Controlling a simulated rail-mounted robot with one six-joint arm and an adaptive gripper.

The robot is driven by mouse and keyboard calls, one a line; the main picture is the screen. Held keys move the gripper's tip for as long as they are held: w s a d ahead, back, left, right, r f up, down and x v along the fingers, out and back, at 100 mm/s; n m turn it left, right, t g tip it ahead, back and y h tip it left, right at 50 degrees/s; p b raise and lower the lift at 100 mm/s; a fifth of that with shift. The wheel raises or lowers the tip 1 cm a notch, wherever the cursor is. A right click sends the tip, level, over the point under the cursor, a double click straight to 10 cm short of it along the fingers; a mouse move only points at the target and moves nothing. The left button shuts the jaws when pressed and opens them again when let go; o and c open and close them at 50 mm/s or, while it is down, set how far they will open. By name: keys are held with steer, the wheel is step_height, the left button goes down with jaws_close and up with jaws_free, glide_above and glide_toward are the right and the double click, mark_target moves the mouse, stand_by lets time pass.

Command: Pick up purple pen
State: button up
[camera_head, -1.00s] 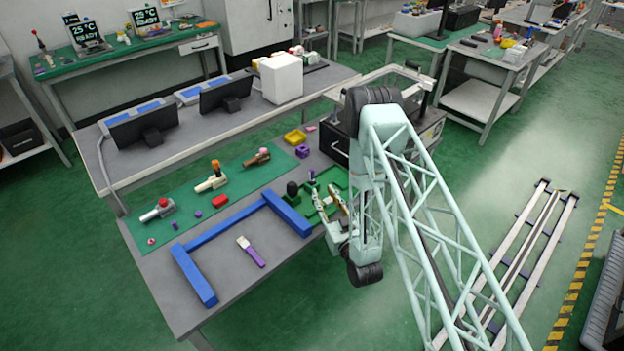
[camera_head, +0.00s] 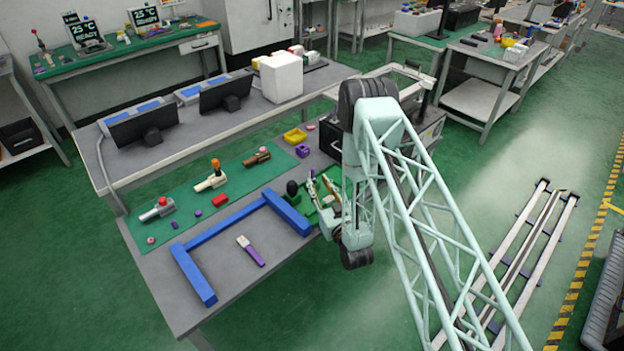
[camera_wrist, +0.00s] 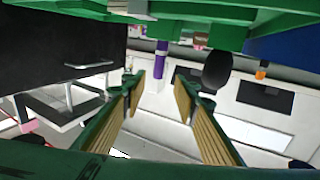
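A slim upright purple pen-like stick with a whitish end (camera_wrist: 161,62) stands at the green holder in the wrist view, where the picture looks upside down. It lies ahead of my gripper (camera_wrist: 159,82), roughly between the two open fingers. No contact shows. In the head view my gripper (camera_head: 322,186) is over the green holder (camera_head: 305,206) at the table's right end; the stick there is small and hard to make out. Another purple-handled tool with a pale head (camera_head: 251,251) lies flat inside the blue frame.
The blue U-shaped frame (camera_head: 225,228) stands left of my gripper. A dark rounded knob (camera_head: 292,188) is close beside the fingers and shows in the wrist view (camera_wrist: 217,70). Lever fixtures (camera_head: 212,181) line the green mat. A black case (camera_head: 331,138) stands behind.

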mark_target(313, 171)
steer(key=shift+x, duration=1.35)
steer(key=shift+w, duration=0.1)
steer(key=shift+b+x, duration=0.4)
steer(key=shift+x, duration=2.15)
steer(key=shift+d+r, duration=0.15)
steer(key=shift+c, duration=0.5)
steer(key=c, duration=0.7)
